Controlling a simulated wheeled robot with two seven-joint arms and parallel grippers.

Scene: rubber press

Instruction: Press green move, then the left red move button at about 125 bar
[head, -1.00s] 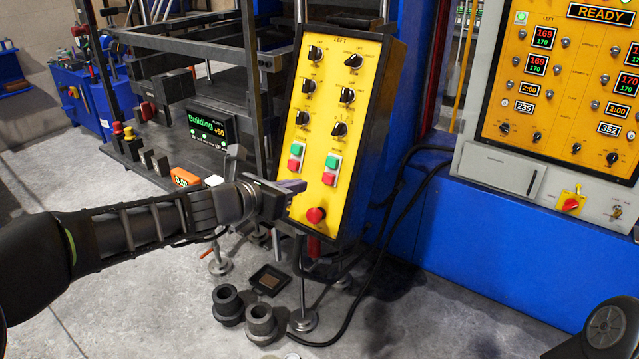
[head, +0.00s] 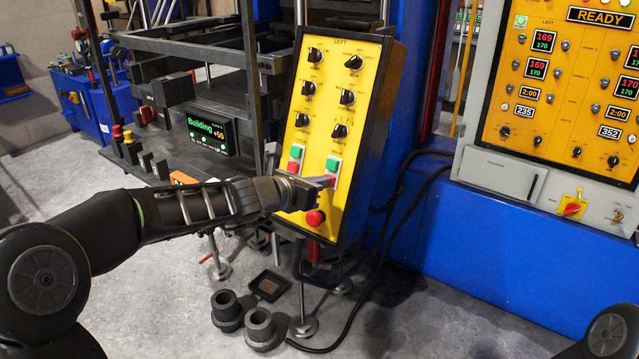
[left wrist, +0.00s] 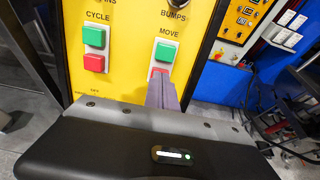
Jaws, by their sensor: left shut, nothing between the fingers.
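The yellow control panel (head: 300,100) marked LEFT has two green-over-red button pairs. In the left wrist view, the right pair is labelled MOVE, with a green button (left wrist: 167,53) and a red button (left wrist: 154,71) below it. The left pair is labelled CYCLE. My left gripper (head: 328,181) is shut and empty, with its fingertips in front of the red MOVE button, partly hiding it. I cannot tell whether the tips touch or press it. The green MOVE button (head: 333,163) is uncovered above them. The small display (head: 210,131) reads "Building" and +50. My right gripper is out of view.
A red mushroom button (head: 315,217) sits just below my left gripper. Several black knobs fill the panel's upper part. A second panel (head: 555,100) reading READY stands at the right. Dark hollow cylinders (head: 259,325) and a small tray (head: 268,287) stand on the floor below.

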